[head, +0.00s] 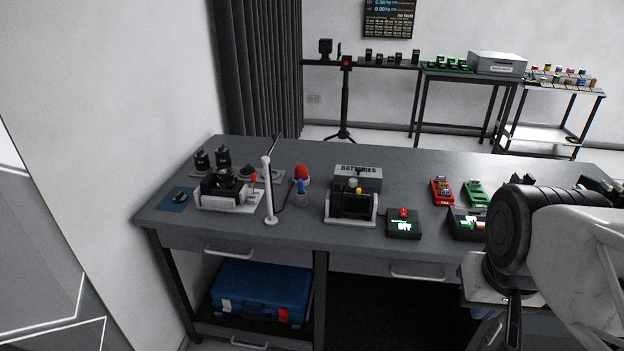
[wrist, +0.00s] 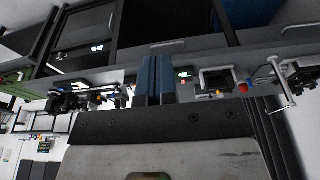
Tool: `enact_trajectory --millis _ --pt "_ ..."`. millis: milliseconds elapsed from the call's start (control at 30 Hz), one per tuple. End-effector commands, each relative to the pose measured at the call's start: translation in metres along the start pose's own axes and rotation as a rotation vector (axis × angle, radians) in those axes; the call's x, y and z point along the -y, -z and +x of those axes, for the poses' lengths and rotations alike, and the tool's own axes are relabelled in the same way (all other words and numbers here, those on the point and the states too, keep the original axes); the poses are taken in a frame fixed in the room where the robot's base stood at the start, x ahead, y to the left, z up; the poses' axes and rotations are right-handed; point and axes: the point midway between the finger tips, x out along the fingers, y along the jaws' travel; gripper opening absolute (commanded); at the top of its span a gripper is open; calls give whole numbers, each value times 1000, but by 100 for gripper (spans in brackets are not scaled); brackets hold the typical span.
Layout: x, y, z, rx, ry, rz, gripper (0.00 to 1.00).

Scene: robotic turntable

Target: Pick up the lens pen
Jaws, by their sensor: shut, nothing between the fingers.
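I cannot single out the lens pen with certainty. My gripper (head: 513,322) is at the right front of the bench in the head view, well apart from both. In the wrist view, its two blue-dark fingers (wrist: 160,80) are close together and empty. The wrist picture shows the bench upside down.
A white upright post (head: 268,190), a camera on a white stand (head: 226,190), a batteries box (head: 358,178) and a green-and-black "OFF" box (head: 403,224) crowd the bench. Red (head: 442,191) and green (head: 475,192) items sit right. A blue case (head: 262,291) lies below. Bare bench shows between items.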

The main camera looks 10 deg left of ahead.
Motion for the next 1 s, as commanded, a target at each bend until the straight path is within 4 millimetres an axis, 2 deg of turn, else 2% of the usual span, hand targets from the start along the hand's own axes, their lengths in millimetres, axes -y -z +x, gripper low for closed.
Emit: enact_trajectory --millis 167,500,833,1000 --pt "0 0 0 0 0 0 0" --pt "0 0 0 0 0 0 50" --pt "0 2 0 1 0 -3 50" --pt "3 15 -3 5 2 -28 50"
